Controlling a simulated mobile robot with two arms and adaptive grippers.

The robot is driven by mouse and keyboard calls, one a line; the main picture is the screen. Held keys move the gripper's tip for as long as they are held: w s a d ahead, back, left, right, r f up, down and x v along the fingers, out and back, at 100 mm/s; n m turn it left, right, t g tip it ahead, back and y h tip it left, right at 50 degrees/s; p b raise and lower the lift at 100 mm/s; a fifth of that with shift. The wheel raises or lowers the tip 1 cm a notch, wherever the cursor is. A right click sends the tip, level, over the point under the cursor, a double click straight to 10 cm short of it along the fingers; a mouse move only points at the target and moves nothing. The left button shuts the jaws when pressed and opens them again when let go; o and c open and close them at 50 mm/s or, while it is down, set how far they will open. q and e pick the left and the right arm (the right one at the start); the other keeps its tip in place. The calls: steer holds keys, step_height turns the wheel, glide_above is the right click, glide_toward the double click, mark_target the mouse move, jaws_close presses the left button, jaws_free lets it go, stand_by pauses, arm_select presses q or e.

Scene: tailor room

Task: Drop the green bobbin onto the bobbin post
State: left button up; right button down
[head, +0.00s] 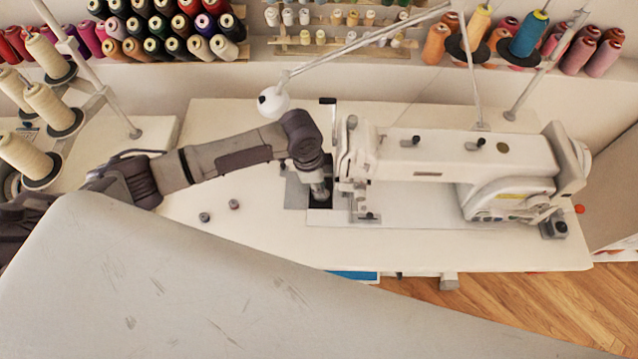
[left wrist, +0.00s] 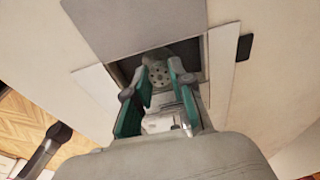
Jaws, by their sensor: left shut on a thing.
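My left gripper (head: 319,196) points down over the dark opening (head: 320,204) in the sewing machine bed, left of the needle area of the white sewing machine (head: 470,155). In the left wrist view, its green-padded fingers (left wrist: 156,84) are shut on a small round bobbin (left wrist: 159,73) with a grey perforated face. I take it for the green bobbin; its thread colour does not show clearly. The bobbin is at the opening (left wrist: 190,54); its exact height cannot be told. The bobbin post is hidden. My right gripper is not in view.
Two small bobbins, one dark (head: 204,217) and one reddish (head: 234,204), stand on the white table (head: 270,235) left of the opening. A grey cover plate (left wrist: 135,25) borders the opening. Thread cones (head: 50,106) stand at the left. The front middle of the table is clear.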

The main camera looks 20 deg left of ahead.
arm_select(q)
steer(key=shift+f, duration=0.5)
stand_by(0.3)
steer(key=o, duration=0.8)
steer(key=shift+r, duration=0.15)
steer(key=r, duration=0.3)
steer(key=a+r, duration=0.1)
steer(key=r, duration=0.3)
steer(key=a+r, duration=0.1)
steer(key=r, duration=0.3)
steer(key=shift+s+r, duration=0.25)
steer(key=shift+s, duration=0.05)
